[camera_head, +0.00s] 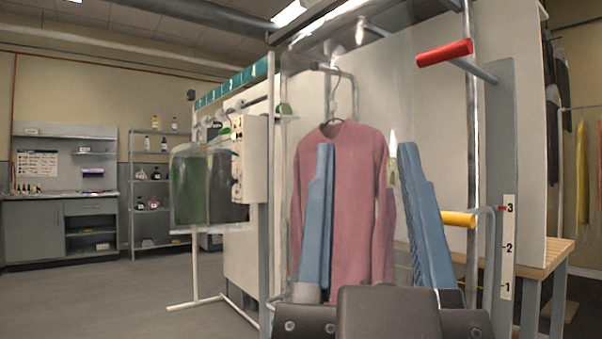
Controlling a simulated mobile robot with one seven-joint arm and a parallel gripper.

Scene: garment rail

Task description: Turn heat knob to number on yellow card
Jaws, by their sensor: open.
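My gripper (366,148) is open, its two blue fingers standing apart in front of a hanging pink shirt (345,215). Nothing is held between them. A cream control box (254,160) with small dark knob-like parts is on the partition left of the shirt. It is seen at an angle, so I cannot tell which part is the heat knob or read a setting. A small pale yellowish tag (392,172) shows beside the right fingertip, partly hidden by that finger. I cannot read a number on it or tell whether it is the yellow card.
At right are a red handle (445,52), a yellow handle (457,219) and a vertical scale (508,248) marked 1 to 3. Dark garment bags (190,188) hang on a white-footed stand at left. A wooden bench (545,255) stands at right. The left floor is clear.

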